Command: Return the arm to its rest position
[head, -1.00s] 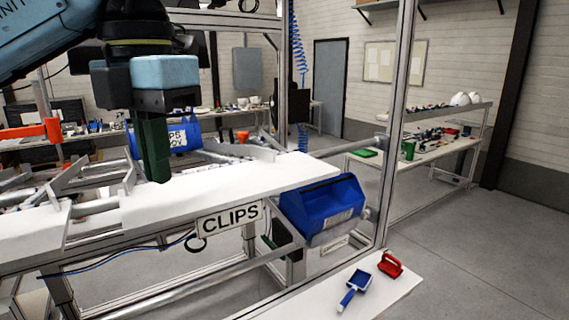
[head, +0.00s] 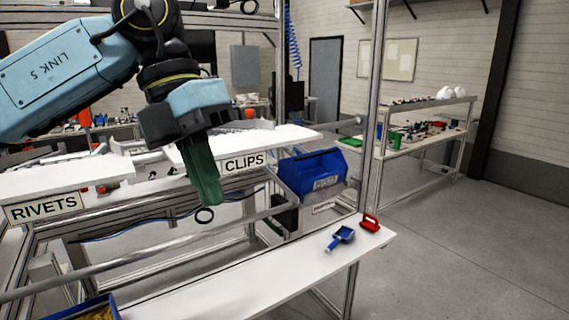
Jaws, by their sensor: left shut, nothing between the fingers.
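My left arm (head: 75,78) comes in from the upper left of the head view, with its light-blue links bent at the wrist. My left gripper (head: 207,198) has dark green fingers that point down and are shut with nothing between them. It hangs in front of the workbench's front edge, just left of the CLIPS label (head: 244,162), apart from any object. My right gripper is not in view.
A white worktop (head: 70,180) with a RIVETS label (head: 43,207) lies left. A blue bin (head: 312,174) sits right of the gripper. A lower white shelf (head: 235,285) holds a blue scoop (head: 341,238) and a red brush (head: 370,222). Open floor lies right.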

